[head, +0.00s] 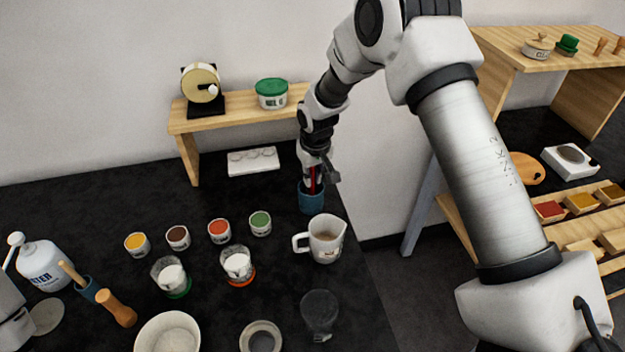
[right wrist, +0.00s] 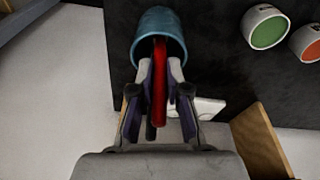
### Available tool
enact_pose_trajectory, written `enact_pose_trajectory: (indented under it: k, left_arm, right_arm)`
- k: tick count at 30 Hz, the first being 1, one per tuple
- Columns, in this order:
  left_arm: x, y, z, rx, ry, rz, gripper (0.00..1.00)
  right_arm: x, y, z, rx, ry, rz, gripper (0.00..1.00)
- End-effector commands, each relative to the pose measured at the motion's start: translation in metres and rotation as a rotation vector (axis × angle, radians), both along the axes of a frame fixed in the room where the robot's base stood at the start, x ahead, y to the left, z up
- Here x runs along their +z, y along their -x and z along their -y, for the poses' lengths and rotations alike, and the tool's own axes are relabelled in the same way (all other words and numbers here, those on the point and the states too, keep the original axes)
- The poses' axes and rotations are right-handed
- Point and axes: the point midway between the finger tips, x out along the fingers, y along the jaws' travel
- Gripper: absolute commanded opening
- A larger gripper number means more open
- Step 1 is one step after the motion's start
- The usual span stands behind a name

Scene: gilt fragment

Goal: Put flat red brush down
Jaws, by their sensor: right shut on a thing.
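The flat red brush shows as a red handle (right wrist: 159,85) between the fingers of my right gripper (right wrist: 160,75) in the right wrist view. My right gripper, also in the head view (head: 316,172), is shut on the red handle. The far end of the brush goes into the mouth of a blue cup (right wrist: 158,25), so its tip is hidden. The blue cup (head: 311,198) stands near the table's right edge in the head view. My left gripper is not clearly visible; only a grey part of my left arm shows at the left edge.
A measuring jug (head: 326,240) stands just in front of the blue cup. Several small paint pots, including a green one (head: 260,222), stand left of it. A wooden shelf (head: 240,112) with a green-lidded tub (head: 271,93) is behind. A white rest (head: 253,161) lies below the shelf.

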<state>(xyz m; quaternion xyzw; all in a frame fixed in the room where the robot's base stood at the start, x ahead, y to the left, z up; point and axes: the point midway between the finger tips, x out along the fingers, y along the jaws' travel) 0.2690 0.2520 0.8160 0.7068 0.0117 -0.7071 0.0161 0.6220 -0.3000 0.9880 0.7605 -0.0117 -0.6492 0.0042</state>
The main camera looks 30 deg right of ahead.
Motion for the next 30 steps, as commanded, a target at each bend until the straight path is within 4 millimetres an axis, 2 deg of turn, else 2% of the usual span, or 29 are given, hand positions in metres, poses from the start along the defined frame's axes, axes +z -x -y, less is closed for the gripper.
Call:
enact_pose_trajectory:
  k: [3, 4, 6, 17, 20, 30]
  left_arm:
    - [-0.001, 0.0, 0.0, 0.0, 0.0, 0.0, 0.38]
    - [0.0, 0.0, 0.0, 0.0, 0.0, 0.0, 0.38]
    - [0.0, 0.0, 0.0, 0.0, 0.0, 0.0, 0.38]
    - [-0.001, 0.0, 0.0, 0.0, 0.0, 0.0, 0.38]
    - [-0.006, 0.0, 0.0, 0.0, 0.0, 0.0, 0.38]
    - [-0.023, 0.0, 0.0, 0.0, 0.0, 0.0, 0.38]
  right_arm:
    - [-0.002, 0.0, 0.0, 0.0, 0.0, -0.001, 0.0]
    - [-0.001, 0.0, 0.0, 0.0, 0.0, -0.001, 0.22]
    - [-0.001, 0.0, 0.0, 0.0, 0.0, -0.001, 0.4]
    - [0.005, 0.0, 0.0, 0.0, 0.0, 0.001, 0.4]
    - [0.019, 0.002, -0.001, 0.0, 0.0, 0.003, 0.4]
    - [0.1, 0.015, -0.003, 0.0, 0.0, 0.004, 0.4]
